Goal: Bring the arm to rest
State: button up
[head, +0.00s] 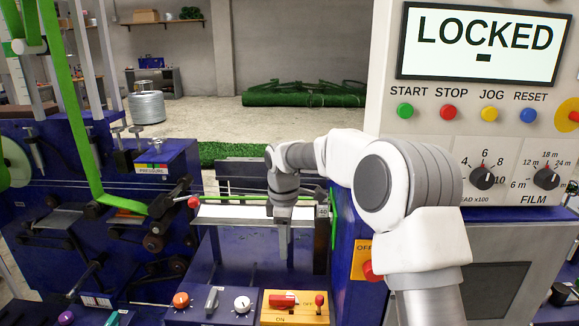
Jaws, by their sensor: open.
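My arm (400,190) rises from the lower right, bends at a white and grey elbow, and reaches left with its wrist bent downward. My gripper (284,250) points down at the end of the wrist, in front of a pale horizontal plate (235,213) on the blue machine. It is small and partly dark against the machine, and I see nothing held in it. I cannot tell whether it touches the machine.
A control panel (485,110) at right has a screen (484,44) reading LOCKED, coloured buttons and dials. Below my gripper are a red switch on a yellow plate (297,315) and several knobs. A lever with a red ball (194,202) stands left. Green strip (75,125) runs down the left.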

jog(key=s+d+r+m+t+p, duration=0.1)
jog(key=s+d+r+m, duration=0.35)
jog(key=s+r, duration=0.35)
jog(key=s+d+r+m+t+p, duration=0.1)
jog(key=s+d+r+m+t, duration=0.1)
jog(key=s+d+r+m, duration=0.35)
jog(key=s+d+m+t, duration=0.1)
jog(key=s+d+m, duration=0.1)
jog(key=s, duration=0.7)
jog(key=s+d+m+t, duration=0.1)
jog(key=s+d+m, duration=0.2)
jog(key=s, duration=0.7)
jog(key=shift+s+d+r+m+p, duration=0.2)
jog(key=shift+d+r+m+p, duration=0.15)
jog(key=shift+m, duration=0.55)
